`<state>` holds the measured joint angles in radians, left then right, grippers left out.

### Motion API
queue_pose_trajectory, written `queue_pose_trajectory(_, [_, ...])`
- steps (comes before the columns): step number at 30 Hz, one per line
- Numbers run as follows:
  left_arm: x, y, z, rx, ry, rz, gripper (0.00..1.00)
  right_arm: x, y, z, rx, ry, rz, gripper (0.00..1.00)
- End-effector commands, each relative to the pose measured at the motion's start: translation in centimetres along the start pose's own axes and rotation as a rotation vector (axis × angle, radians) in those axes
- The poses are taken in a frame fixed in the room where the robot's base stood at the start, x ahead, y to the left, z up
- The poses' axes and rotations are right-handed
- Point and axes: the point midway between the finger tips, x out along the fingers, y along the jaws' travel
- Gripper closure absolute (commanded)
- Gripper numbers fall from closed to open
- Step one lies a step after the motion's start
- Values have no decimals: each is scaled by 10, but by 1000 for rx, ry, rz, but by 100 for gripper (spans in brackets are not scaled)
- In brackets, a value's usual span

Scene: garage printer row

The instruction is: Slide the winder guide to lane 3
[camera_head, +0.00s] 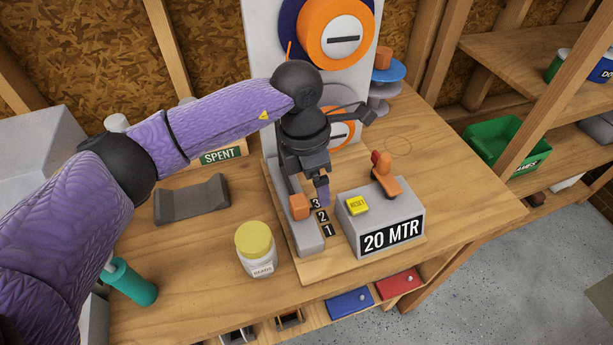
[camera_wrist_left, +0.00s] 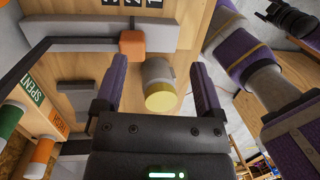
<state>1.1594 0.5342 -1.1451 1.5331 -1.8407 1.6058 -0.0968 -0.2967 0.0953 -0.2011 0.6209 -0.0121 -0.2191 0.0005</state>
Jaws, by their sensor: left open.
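The winder guide is an orange block (camera_head: 299,206) on a grey rail (camera_head: 308,240), beside the lane numbers 3, 2 and 1 (camera_head: 322,216). In the left wrist view the orange block (camera_wrist_left: 132,43) lines up with the 2, near the upper middle. My left gripper (camera_head: 308,186) is above the rail, close to the block and behind it in the head view. Part of the rail is hidden by the gripper.
A grey counter box (camera_head: 350,232) with a yellow RESET button (camera_head: 357,205) and an orange lever (camera_head: 385,175) stands right of the rail. A yellow-lidded jar (camera_head: 254,247) stands left of it. A dark cradle (camera_head: 192,200) is farther left. Orange spools rise behind.

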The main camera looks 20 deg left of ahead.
Motion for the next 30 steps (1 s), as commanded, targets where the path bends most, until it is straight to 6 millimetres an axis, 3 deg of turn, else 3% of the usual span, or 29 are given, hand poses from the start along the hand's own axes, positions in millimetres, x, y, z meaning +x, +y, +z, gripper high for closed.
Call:
queue_pose_trajectory(1, [-9,14,-11,-8,70,65,12,0,0,0,0,-1,0,27])
queue_pose_trajectory(4, [-10,26,-23,-19,138,117,12,1,0,2,0,-3,-1,27])
queue_pose_trajectory(15, [70,33,-33,-18,136,113,12,16,-3,8,1,-15,-5,27])
queue_pose_trajectory(19, [81,35,-35,-17,134,114,12,18,-3,8,0,-15,-5,27])
queue_pose_trajectory(26, [82,35,-34,-17,133,114,12,17,-2,8,-1,-14,-4,27])
queue_pose_trajectory(27, [82,35,-34,-17,133,114,14,17,-2,8,-1,-13,-4,27])
queue_pose_trajectory(30, [82,35,-34,-17,133,114,35,17,-2,8,-1,-13,-3,27])
